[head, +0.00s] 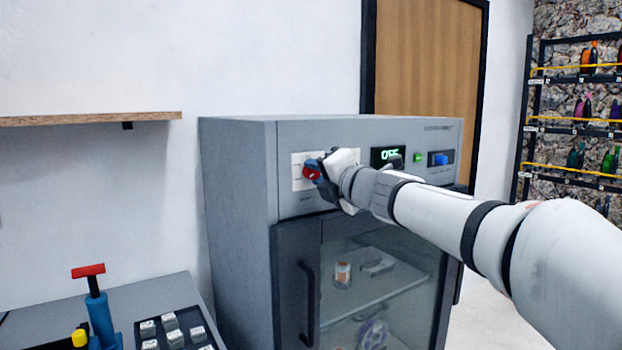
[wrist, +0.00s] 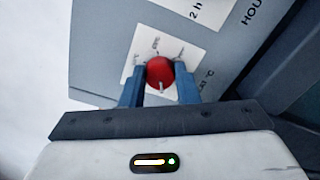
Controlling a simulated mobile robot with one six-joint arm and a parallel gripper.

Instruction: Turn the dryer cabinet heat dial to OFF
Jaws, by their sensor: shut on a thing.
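The dryer cabinet (head: 236,190) is a grey box with a glass door. Its red heat dial (head: 311,173) sits on a white label plate at the upper left of the front panel. The dial also shows in the wrist view (wrist: 160,72). My gripper (wrist: 160,84) has its two blue fingers on either side of the dial, shut on it. The display (head: 388,156) on the panel reads what looks like OFF, partly covered by my arm. The dial's pointer and most of the label text are too small or hidden to read.
A green button (head: 418,158) and a blue switch (head: 440,159) are right of the display. The cabinet door handle (head: 307,302) stands out below the dial. A wooden shelf (head: 90,119) is at left, above a bench with a red-handled tool (head: 97,305). Spool racks (head: 532,110) stand far right.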

